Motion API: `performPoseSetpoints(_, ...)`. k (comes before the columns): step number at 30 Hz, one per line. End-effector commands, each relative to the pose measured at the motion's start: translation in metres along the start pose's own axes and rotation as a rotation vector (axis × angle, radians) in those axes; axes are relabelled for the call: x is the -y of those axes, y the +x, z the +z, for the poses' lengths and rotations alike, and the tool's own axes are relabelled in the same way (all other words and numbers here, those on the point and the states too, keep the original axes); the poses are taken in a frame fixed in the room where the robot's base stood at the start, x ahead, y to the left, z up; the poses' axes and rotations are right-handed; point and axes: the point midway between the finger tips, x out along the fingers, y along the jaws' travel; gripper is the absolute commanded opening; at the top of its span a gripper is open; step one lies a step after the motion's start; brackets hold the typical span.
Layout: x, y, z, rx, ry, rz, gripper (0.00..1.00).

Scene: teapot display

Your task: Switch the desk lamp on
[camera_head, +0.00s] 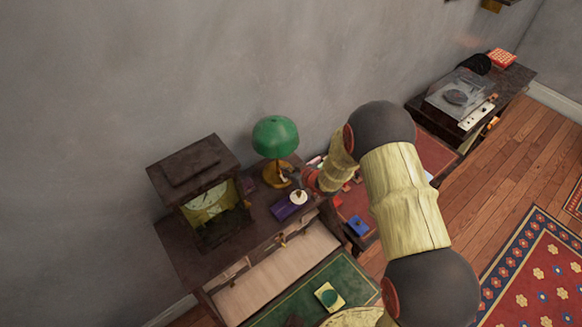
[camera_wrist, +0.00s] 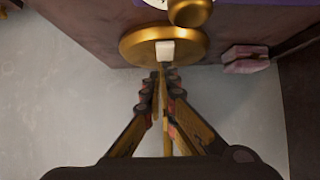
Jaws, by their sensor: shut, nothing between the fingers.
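The desk lamp has a green shade (camera_head: 275,136) and a brass base (camera_head: 270,177). It stands on the dark desk top near the wall. No glow shows on the lamp or around it. In the wrist view the round brass base (camera_wrist: 136,46) has a small white switch (camera_wrist: 165,51) at its near edge. My gripper (camera_wrist: 161,73) is shut and empty, its fingertips right at the switch and just below it in that view. I cannot tell whether they touch it.
A dark wooden clock (camera_head: 190,170) stands left of the lamp. A purple box (camera_head: 290,205) with a white-topped item lies in front of the base. A pink block (camera_wrist: 247,59) sits right of the base in the wrist view. A record player (camera_head: 460,95) stands far right.

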Motion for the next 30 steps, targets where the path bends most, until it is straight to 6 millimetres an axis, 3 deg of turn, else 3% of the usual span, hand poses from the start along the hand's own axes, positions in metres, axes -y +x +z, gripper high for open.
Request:
performPoseSetpoints(8,0.000,0.002,0.001,0.000,0.000,0.000,0.00)
performPoseSetpoints(16,0.001,0.018,0.001,-0.002,-0.002,-0.001,0.00)
performPoseSetpoints(30,0.000,0.012,0.000,-0.005,-0.003,-0.001,0.00)
